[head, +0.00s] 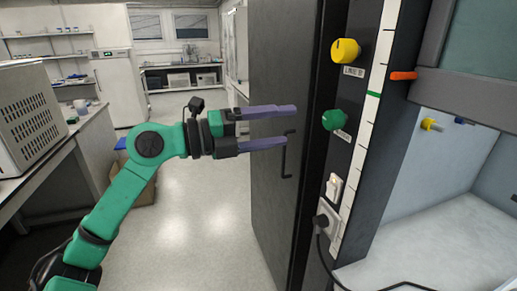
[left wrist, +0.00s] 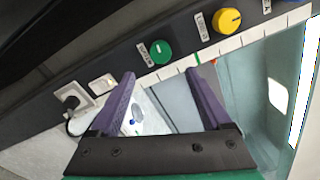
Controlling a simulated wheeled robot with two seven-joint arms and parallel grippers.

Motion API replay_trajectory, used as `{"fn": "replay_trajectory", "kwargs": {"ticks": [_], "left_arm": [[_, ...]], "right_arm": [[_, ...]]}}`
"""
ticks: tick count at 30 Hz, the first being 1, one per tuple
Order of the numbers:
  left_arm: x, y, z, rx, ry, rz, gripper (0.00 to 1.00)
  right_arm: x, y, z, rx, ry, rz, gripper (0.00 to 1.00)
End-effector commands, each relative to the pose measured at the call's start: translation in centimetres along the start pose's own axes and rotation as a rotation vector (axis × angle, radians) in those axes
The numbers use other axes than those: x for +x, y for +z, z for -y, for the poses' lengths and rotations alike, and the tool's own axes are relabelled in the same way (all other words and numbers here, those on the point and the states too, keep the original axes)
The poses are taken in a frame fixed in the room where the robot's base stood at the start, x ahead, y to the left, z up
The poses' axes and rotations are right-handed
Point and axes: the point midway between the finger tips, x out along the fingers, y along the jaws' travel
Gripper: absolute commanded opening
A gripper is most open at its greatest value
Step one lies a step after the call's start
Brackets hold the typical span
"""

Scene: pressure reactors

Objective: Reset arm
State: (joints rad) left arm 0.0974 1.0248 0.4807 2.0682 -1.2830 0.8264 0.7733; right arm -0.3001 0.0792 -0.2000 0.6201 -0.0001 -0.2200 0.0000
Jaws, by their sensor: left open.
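My left gripper (head: 292,127) is open and empty in the head view. Its two purple fingers point right, in front of the dark cabinet door (head: 272,60). In the left wrist view the open fingers (left wrist: 165,100) stand wide apart with nothing between them. Beyond them are a control panel and a pale fume hood interior. A green knob (head: 334,120) and a yellow knob (head: 345,51) sit on the panel, right of the gripper in the head view. They also show in the left wrist view, green (left wrist: 160,51) and yellow (left wrist: 227,20). My right gripper is not in view.
A light switch (head: 334,186) and a socket with a black plug (head: 323,221) are low on the panel. An orange pointer (head: 402,76) is beside the white scale. A bench with a vented box (head: 28,120) stands at left. The floor (head: 200,225) between is mostly clear.

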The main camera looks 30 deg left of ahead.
Motion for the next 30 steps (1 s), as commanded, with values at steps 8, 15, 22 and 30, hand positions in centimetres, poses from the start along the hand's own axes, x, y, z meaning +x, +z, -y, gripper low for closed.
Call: {"fn": "replay_trajectory", "kwargs": {"ticks": [8, 15, 22, 30], "left_arm": [[-3.9, -0.1, -0.1, -0.001, 0.000, 0.000, 0.81], [-4.0, 0.0, 0.1, -0.001, 0.000, 0.000, 0.81], [-3.9, 0.1, 0.0, -0.003, -0.001, 0.001, 0.81], [-4.4, 9.3, -11.0, -0.496, -0.190, 0.185, 0.81]], "right_arm": [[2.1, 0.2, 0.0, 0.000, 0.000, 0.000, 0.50], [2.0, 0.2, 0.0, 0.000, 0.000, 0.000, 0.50], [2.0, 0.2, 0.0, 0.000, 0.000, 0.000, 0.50], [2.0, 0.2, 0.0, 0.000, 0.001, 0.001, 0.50]]}}
